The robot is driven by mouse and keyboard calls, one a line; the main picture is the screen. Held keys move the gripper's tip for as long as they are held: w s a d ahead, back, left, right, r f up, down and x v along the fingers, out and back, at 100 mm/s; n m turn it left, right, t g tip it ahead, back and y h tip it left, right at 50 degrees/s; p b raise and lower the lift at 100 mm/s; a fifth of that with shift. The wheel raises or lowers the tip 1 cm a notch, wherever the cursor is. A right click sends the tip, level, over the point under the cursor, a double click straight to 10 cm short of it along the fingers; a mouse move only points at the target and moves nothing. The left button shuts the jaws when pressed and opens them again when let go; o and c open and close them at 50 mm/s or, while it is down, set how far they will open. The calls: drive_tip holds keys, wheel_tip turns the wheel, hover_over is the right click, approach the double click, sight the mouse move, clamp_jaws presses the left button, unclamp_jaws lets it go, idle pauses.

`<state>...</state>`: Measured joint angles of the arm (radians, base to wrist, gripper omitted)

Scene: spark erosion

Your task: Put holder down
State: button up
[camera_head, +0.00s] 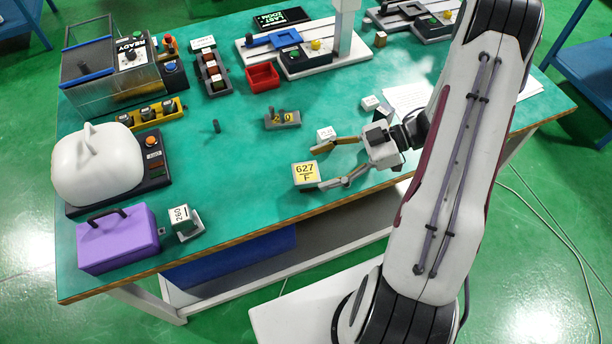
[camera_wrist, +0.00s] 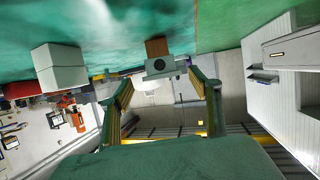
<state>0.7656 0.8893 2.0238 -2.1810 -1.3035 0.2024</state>
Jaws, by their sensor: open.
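A pale block with a yellow label reading 627 F (camera_head: 306,174) sits near the front edge of the green table. I take it to be the holder. In the wrist view, a grey block with a dark round mark (camera_wrist: 161,67) and a brown piece (camera_wrist: 157,47) shows beyond my fingertips, apparently the same holder. My gripper (camera_head: 314,167) is open, low over the table, with one finger on each side near the holder's right. The wrist view shows clear space between both fingers (camera_wrist: 158,92). I cannot tell whether the holder's underside rests fully on the table.
A small white block (camera_head: 326,134) stands just behind my far finger. A grey stand with brass parts (camera_head: 282,119), a red bin (camera_head: 262,77), a purple case (camera_head: 118,239) and a block marked 260 (camera_head: 184,222) are farther away. The table's front edge (camera_head: 270,227) is close.

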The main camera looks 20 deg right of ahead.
sight(308, 172)
drive_tip(key=x, duration=0.3)
drive_tip(key=shift+s+a+r, duration=0.1)
drive_tip(key=shift+a+r, duration=0.05)
drive_tip(key=shift+a, duration=0.2)
drive_tip(key=shift+a+f, duration=0.3)
drive_tip(key=shift+a, duration=0.35)
clamp_jaws()
drive_tip(key=shift+r, duration=0.1)
drive_tip(key=shift+r, duration=4.95)
